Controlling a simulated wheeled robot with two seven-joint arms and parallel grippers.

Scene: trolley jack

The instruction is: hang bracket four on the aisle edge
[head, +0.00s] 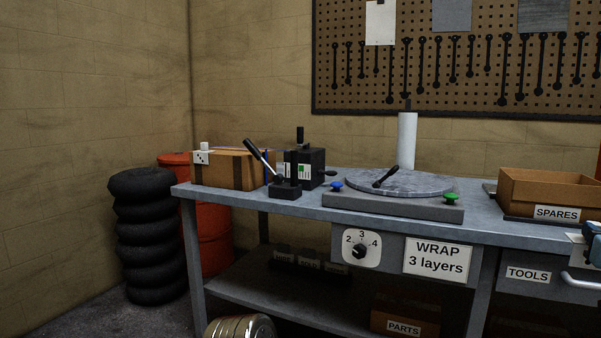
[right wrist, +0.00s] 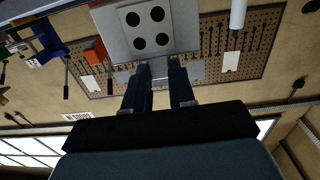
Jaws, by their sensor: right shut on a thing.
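In the right wrist view my right gripper (right wrist: 160,82) is shut on a pale grey plate-like bracket (right wrist: 186,28) with four black dots on its face. The fingers hold it by a narrow tab, and its upper part is cut off by the frame. The workbench (head: 300,206) stands across the head view, its long front edge facing me. I cannot tell which edge is the aisle edge. At the far right of the head view a blue-grey part (head: 592,231) is cut off by the frame; I cannot tell what it is. My left gripper is in neither view.
On the bench are a cardboard box (head: 225,170), a black lever device (head: 286,190), a round turntable (head: 410,184), a white roll (head: 407,140) and a SPARES bin (head: 520,190). A dial and a WRAP sign (head: 437,257) are on the front. Tyres (head: 150,240) stand left.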

